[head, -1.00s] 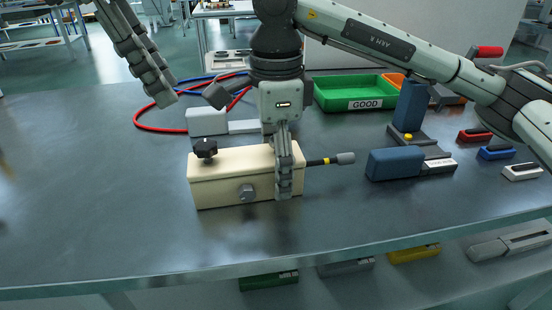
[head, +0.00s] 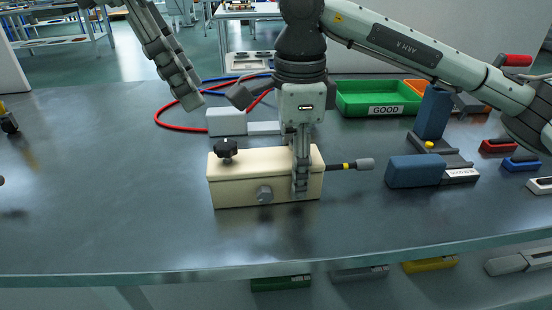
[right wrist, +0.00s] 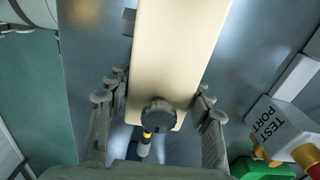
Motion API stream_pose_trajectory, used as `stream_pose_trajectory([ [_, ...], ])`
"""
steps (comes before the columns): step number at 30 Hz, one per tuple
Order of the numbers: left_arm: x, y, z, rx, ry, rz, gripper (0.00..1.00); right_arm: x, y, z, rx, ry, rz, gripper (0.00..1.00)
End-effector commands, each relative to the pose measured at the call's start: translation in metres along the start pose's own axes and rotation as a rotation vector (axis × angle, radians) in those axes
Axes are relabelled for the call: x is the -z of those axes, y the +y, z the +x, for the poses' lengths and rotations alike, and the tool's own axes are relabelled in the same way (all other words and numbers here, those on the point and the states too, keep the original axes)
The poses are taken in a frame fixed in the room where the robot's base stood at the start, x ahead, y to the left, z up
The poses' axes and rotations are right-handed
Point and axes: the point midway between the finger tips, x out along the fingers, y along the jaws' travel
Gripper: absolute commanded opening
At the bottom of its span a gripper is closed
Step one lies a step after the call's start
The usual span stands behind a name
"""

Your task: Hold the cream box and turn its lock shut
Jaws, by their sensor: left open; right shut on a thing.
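The cream box (head: 240,187) lies on the grey table, with a black star-shaped knob (head: 226,149) on its top left and a grey hexagonal knob (head: 264,194) on its front. My right gripper (head: 301,188) is shut across the box near that end, pointing down. In the right wrist view its fingers straddle the cream box (right wrist: 175,45), with a dark round knob (right wrist: 160,113) between them; the gripper hides this knob in the head view. My left gripper (head: 187,92) is open and empty, behind and left of the box.
A green GOOD tray (head: 375,98) stands behind right. A blue block (head: 415,170) and upright blue piece (head: 433,112) stand right of the cable. A pale block (head: 227,121) and a red hose (head: 172,125) lie behind the box.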

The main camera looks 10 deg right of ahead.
Motion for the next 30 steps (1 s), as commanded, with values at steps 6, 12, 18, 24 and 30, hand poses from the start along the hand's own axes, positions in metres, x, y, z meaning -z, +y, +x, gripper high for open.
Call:
stream_pose_trajectory([
  [6,0.004,-0.025,0.024,0.245,-0.2,-0.455,0.49,0.0,0.0,0.0,0.0,0.0,0.0,0.04],
  [12,0.002,-0.047,0.026,0.684,-0.354,-1.182,0.49,0.0,0.0,0.0,0.0,-0.001,0.0,0.04],
  [18,0.012,-0.038,0.013,1.182,-0.336,-1.911,0.49,0.0,0.0,0.0,0.0,0.0,0.0,0.04],
  [24,0.031,-0.016,0.009,1.584,-0.218,-2.407,0.49,0.0,0.0,0.0,0.0,-0.001,0.0,0.04],
  [30,0.042,-0.005,0.012,1.763,-0.142,-2.596,0.49,0.0,0.0,0.0,0.0,0.0,0.0,0.04],
])
